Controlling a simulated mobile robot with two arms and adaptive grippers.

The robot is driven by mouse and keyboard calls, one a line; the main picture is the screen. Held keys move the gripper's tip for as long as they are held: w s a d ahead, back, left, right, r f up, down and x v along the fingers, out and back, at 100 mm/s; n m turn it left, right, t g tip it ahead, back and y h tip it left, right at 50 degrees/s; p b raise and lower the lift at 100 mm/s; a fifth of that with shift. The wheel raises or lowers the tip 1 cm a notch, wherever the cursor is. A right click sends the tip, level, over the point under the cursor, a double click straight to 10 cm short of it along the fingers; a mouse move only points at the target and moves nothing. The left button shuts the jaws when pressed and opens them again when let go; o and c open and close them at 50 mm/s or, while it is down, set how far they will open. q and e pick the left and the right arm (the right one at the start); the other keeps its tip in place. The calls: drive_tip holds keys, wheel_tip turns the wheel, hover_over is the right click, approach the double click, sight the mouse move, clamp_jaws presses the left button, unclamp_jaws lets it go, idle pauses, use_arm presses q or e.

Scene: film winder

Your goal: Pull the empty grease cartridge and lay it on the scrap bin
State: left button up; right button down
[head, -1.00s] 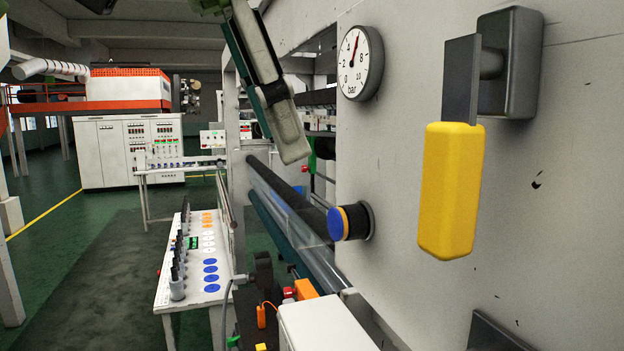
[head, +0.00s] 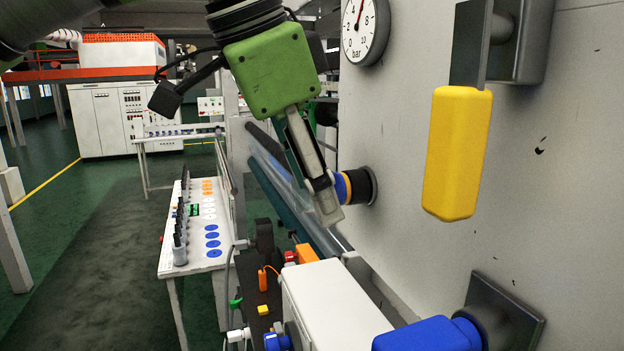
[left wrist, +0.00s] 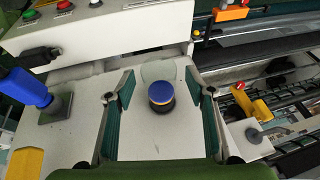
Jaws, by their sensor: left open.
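The grease cartridge (head: 362,186) is a short black cylinder with an orange band and a blue end. It sticks out of the pale machine wall below the gauge. My left gripper (head: 322,195) is open and empty, pointing down just in front of the cartridge, partly covering its blue end in the head view. In the left wrist view the cartridge (left wrist: 161,95) shows whole between the two spread fingers, apart from both. I cannot pick out a scrap bin in either view. My right gripper is not in view.
A yellow lever handle (head: 457,155) hangs from the wall to the right. A blue handle (head: 425,335) juts out below. A white box (head: 330,305) stands under my gripper. A pressure gauge (head: 364,28) is above. A table with coloured discs (head: 205,225) is at left.

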use_arm(q)
drive_tip(key=shift+d, duration=0.1)
drive_tip(key=c, duration=1.3)
drive_tip(key=shift+c, duration=0.2)
drive_tip(key=shift+s+a, duration=0.25)
drive_tip(key=shift+a, duration=0.35)
drive_tip(key=shift+s+a, duration=0.2)
drive_tip(key=shift+a, duration=0.4)
drive_tip(key=shift+s+a, duration=0.2)
drive_tip(key=shift+a, duration=0.25)
drive_tip(key=shift+s+a, duration=0.25)
drive_tip(key=shift+a, duration=0.4)
drive_tip(key=shift+d, duration=0.1)
